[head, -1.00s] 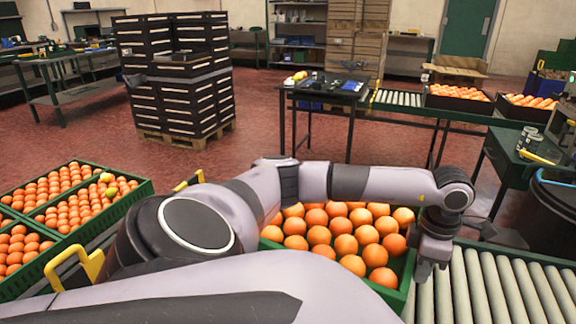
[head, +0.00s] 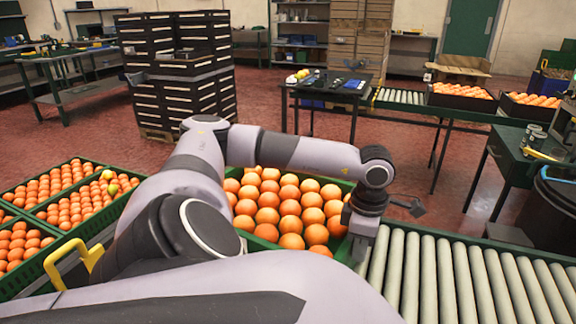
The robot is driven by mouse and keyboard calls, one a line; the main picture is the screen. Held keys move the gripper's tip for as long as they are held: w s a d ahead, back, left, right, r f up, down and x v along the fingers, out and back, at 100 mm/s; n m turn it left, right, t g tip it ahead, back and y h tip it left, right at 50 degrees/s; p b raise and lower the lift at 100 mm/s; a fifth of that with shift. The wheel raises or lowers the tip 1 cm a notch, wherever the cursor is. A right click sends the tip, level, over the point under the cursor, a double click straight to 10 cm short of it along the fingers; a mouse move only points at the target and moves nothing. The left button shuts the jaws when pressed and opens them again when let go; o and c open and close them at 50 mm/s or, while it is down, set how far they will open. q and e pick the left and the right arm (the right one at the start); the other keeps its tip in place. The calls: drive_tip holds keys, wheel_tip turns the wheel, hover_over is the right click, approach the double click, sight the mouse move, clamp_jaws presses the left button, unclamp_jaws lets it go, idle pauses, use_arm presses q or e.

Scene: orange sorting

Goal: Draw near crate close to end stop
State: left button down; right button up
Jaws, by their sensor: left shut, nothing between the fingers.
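The near crate (head: 338,246) is green, full of oranges, and sits at the left part of the roller conveyor (head: 450,278). My left arm crosses over it and hides its left and far parts. My left gripper (head: 360,248) is shut and empty, pointing down at the crate's right wall, seemingly against it; exact contact cannot be told. A yellow bracket (head: 90,258) stands at the left, by the conveyor's left end. The end stop cannot be clearly made out behind my arm. My right gripper is not in view.
Green crates of oranges (head: 60,228) stand at the left. Rollers right of my gripper are bare. Behind is a dark table (head: 330,88) and another conveyor with dark crates of oranges (head: 462,97). A black bin (head: 550,215) stands at the right.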

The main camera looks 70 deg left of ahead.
sight(296, 227)
use_arm(q)
drive_tip(key=s+a+b, duration=0.1)
drive_tip(key=s+a, duration=0.2)
drive_tip(key=s, duration=0.1)
drive_tip(key=s+a+b, duration=0.1)
drive_tip(key=s+a, duration=0.2)
drive_tip(key=shift+s+a+b, duration=0.35)
drive_tip(key=shift+s, duration=0.05)
drive_tip(key=s+a, duration=0.2)
drive_tip(key=s, duration=0.1)
drive_tip(key=shift+a, duration=0.25)
drive_tip(key=shift+s+a, duration=0.55)
drive_tip(key=shift+a, duration=0.1)
drive_tip(key=shift+d, duration=0.1)
drive_tip(key=shift+w+d, duration=0.6)
drive_tip(key=shift+d, duration=0.05)
